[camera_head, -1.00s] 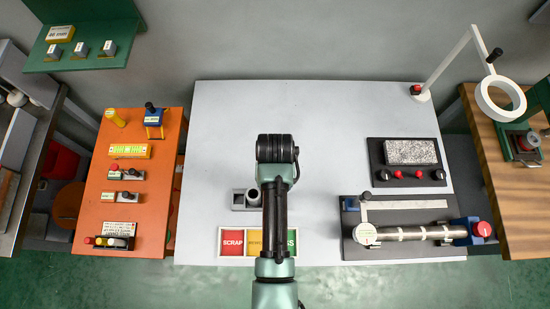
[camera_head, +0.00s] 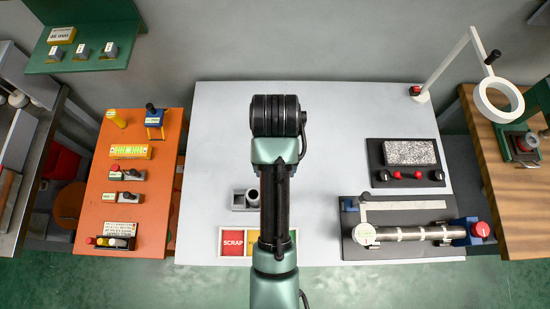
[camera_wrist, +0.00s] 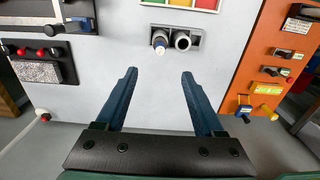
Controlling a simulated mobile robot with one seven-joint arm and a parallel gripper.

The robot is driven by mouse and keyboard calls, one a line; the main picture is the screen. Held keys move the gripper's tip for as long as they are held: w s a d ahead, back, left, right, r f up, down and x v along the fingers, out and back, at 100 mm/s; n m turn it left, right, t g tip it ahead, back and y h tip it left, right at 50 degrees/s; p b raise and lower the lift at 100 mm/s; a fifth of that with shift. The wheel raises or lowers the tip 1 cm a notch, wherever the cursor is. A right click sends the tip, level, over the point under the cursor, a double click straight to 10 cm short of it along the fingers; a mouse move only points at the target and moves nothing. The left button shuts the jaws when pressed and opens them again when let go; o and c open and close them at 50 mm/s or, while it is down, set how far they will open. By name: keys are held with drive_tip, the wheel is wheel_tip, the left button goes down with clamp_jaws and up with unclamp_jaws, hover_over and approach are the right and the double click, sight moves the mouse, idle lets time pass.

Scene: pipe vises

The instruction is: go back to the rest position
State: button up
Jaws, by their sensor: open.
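My gripper (camera_wrist: 158,76) shows in the wrist view with its two blue fingers wide apart. It is open, with nothing between the fingers, above the pale grey table (camera_wrist: 215,70). In the head view my raised arm stands in front of the table's middle and hides the gripper. A grey two-socket holder (camera_wrist: 170,37) lies beyond the fingertips, apart from them. The same holder shows in the head view (camera_head: 239,206), partly behind my arm.
A sorting tray (camera_head: 232,242) with a red SCRAP section is at the table's front edge. A pipe (camera_head: 410,233) lies on a dark plate at right, below a granite block (camera_head: 410,152). A magnifier lamp (camera_head: 499,98) overhangs right. An orange bench (camera_head: 120,200) adjoins left.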

drive_tip(key=shift+r, duration=0.3)
